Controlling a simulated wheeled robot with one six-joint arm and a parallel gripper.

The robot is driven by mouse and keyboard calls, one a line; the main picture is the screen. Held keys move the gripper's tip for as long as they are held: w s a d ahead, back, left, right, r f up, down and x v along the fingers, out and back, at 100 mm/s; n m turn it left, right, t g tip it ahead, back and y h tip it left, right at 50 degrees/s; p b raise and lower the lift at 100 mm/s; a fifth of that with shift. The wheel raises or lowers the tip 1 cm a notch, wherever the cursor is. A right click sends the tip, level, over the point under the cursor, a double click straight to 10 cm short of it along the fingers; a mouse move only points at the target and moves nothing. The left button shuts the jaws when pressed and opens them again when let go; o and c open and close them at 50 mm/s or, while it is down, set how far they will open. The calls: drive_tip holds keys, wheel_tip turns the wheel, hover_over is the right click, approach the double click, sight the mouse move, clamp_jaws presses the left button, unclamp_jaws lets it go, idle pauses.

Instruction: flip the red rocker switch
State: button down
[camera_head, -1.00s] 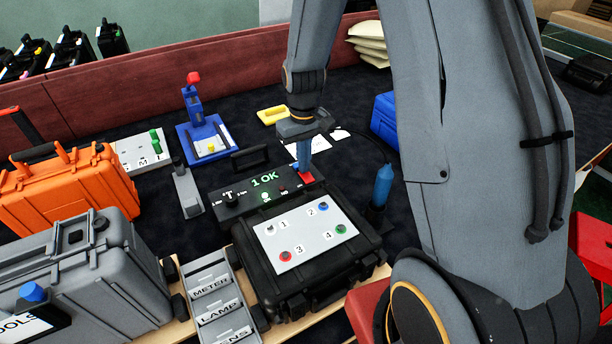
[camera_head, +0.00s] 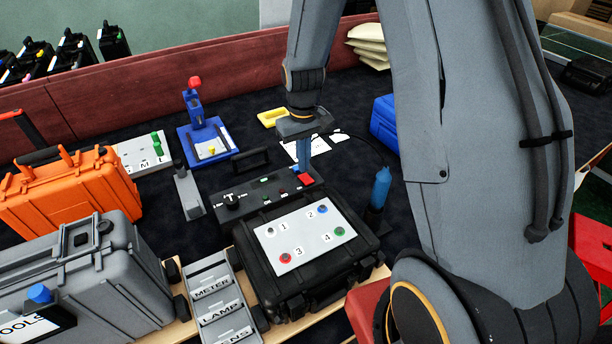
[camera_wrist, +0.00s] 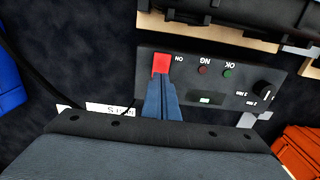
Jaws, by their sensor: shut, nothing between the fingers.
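The red rocker switch (camera_head: 306,180) sits at the right end of the black control box (camera_head: 226,212). In the wrist view the red switch (camera_wrist: 161,62) shows just beyond my fingertips. My gripper (camera_head: 303,168) points down at the switch with its blue fingers shut and empty. In the wrist view the fingertips (camera_wrist: 158,78) overlap the near edge of the switch; I cannot tell whether they touch it. The box's display is dark in the head view.
A black case with numbered buttons (camera_head: 271,260) stands in front of the control box. A blue bottle-like object (camera_head: 381,188) stands to the right. A blue fixture with a red knob (camera_head: 194,84) and a grey lever block (camera_head: 187,194) stand to the left.

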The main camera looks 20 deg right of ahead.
sight(304, 176)
drive_tip(key=shift+r+p, duration=1.6)
drive_tip(key=shift+r, duration=0.8)
drive_tip(key=shift+m+t, duration=0.4)
drive_tip(key=shift+m, duration=0.2)
drive_tip(key=s+r, duration=0.1)
drive_tip(key=s, duration=0.2)
drive_tip(key=s+r+b, duration=0.1)
drive_tip(key=s+r, duration=0.1)
drive_tip(key=s, duration=0.1)
drive_tip(key=s+r+b, duration=0.1)
drive_tip(key=s, duration=0.2)
drive_tip(key=shift+r, duration=0.3)
drive_tip(key=shift+m+t, duration=0.3)
drive_tip(key=shift+m, duration=0.2)
drive_tip(key=s, duration=0.2)
drive_tip(key=s+b, duration=0.1)
drive_tip(key=s, duration=0.2)
drive_tip(key=s+r+b, duration=0.1)
drive_tip(key=s, duration=0.2)
drive_tip(key=shift+a, duration=0.1)
